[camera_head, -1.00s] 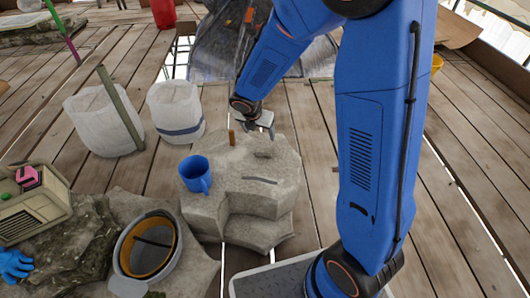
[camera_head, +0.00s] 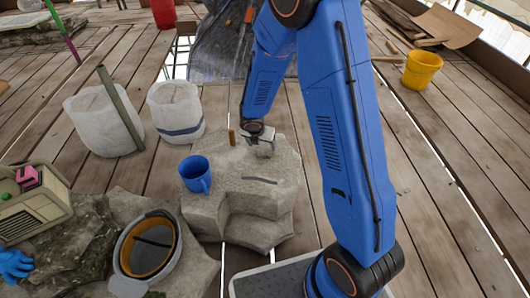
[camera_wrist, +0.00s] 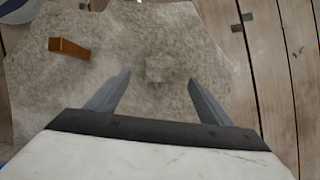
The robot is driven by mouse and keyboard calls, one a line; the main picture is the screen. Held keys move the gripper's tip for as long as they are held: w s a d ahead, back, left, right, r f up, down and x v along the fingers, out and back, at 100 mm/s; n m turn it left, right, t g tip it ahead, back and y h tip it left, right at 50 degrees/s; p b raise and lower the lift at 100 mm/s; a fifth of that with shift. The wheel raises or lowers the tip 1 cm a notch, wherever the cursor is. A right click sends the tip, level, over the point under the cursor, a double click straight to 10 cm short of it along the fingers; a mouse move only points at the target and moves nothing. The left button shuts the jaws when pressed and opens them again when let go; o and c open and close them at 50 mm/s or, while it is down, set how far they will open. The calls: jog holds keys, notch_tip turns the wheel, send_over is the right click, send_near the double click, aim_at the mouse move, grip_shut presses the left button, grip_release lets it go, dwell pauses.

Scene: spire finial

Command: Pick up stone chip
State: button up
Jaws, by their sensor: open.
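The stone chip (camera_wrist: 158,68) is a small grey-beige lump on top of the pale stone block (camera_head: 235,168). It blends with the block's surface in the wrist view. My gripper (camera_wrist: 155,82) is open, with the chip between its two fingertips in that view; I cannot tell how far above it the fingers are. In the head view my gripper (camera_head: 262,148) is over the back right of the block's top and hides the chip.
A small brown block (camera_wrist: 68,48) stands left of my gripper on the stone. A blue mug (camera_head: 195,174) and a thin dark strip (camera_head: 260,180) are on the same stone. White buckets (camera_head: 175,110) stand behind left. Wooden floor at the right is mostly clear.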

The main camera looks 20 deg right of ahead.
aim_at(265, 149)
jog(key=shift+d+x, duration=0.15)
jog(key=shift+x, duration=0.9)
jog(key=shift+d+x, duration=0.15)
jog(key=shift+x, duration=0.95)
jog(key=shift+w+d+f, duration=0.15)
jog(key=shift+f, duration=0.55)
jog(key=c, duration=1.3)
jog(key=shift+r, duration=0.15)
